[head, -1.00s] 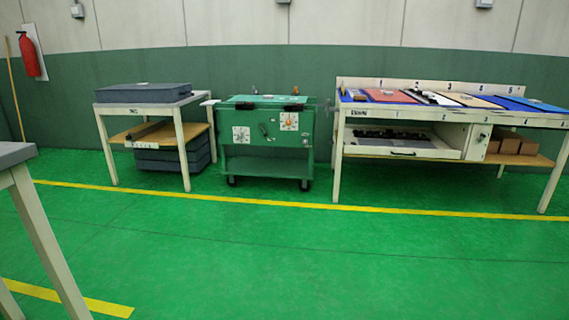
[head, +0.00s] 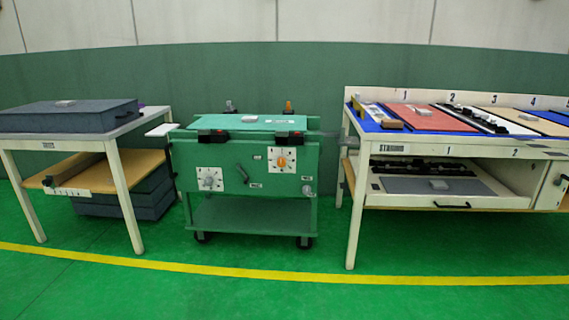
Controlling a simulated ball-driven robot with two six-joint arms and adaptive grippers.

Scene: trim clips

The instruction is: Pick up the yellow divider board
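I cannot make out a yellow divider board for certain. A small yellowish piece (head: 371,111) lies at the left end of the right-hand workbench (head: 362,148), on the blue area, but it is too small to identify. Neither of my grippers shows in the head view.
A green wheeled cart (head: 242,215) stands in the middle. A table (head: 60,143) with a grey-blue case (head: 70,118) is at the left. The bench has numbered coloured sections and an open drawer (head: 430,201). The green floor in front, crossed by a yellow line (head: 300,275), is clear.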

